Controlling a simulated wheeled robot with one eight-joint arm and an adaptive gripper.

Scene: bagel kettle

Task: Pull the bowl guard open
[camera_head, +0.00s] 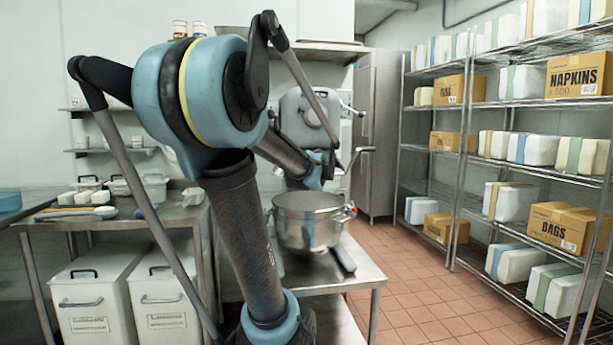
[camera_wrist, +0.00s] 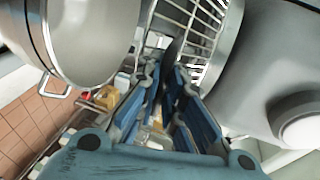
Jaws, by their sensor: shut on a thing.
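The bowl guard (camera_wrist: 203,22), a cage of metal wires with a curved rim, shows at the top of the wrist view. My gripper (camera_wrist: 165,75), with blue fingers, reaches up to its lower edge and is shut on it; the exact contact is hard to make out. The steel mixer bowl (camera_head: 305,225) stands below the grey mixer head (camera_head: 296,110) in the head view. In the wrist view the bowl (camera_wrist: 90,40) is at upper left and the mixer body (camera_wrist: 268,70) at right. In the head view my arm hides the guard and most of the gripper.
The mixer stands by a low steel table (camera_head: 350,270). A steel side table (camera_head: 110,218) with tubs and white blocks is at left, above white bins (camera_head: 92,300). Wire shelving (camera_head: 480,165) with boxes lines the right. The tiled floor (camera_head: 415,290) between is clear.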

